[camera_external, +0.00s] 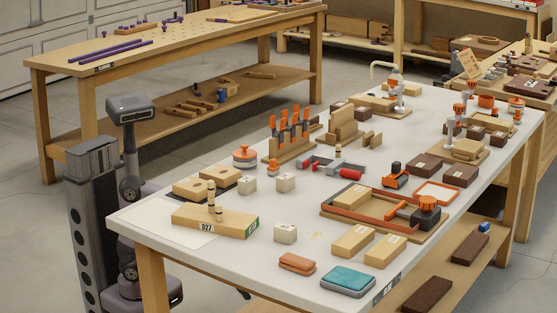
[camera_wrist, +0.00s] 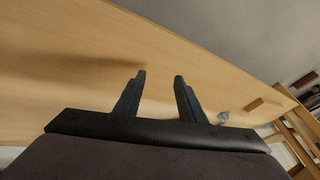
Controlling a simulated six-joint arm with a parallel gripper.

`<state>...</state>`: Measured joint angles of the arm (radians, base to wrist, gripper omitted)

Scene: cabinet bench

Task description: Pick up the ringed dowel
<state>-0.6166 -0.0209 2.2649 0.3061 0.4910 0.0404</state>
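A tall light wooden dowel with dark bands (camera_external: 211,193), which looks like the ringed dowel, stands upright on a wooden block labelled D27 (camera_external: 198,219) at the near left of the white-topped bench. A shorter dowel (camera_external: 219,213) stands close beside it on the block. My gripper (camera_wrist: 159,76) is open and empty in the wrist view, with a gap between its two dark fingers. The wrist view shows no dowel. In the external view my arm is at the left, beyond the bench's left end; I cannot make out the fingers there.
A clamp (camera_external: 340,171) and an orange-edged tray (camera_external: 330,211) lie farther right. A wooden surface (camera_wrist: 60,60) fills much of the wrist view.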

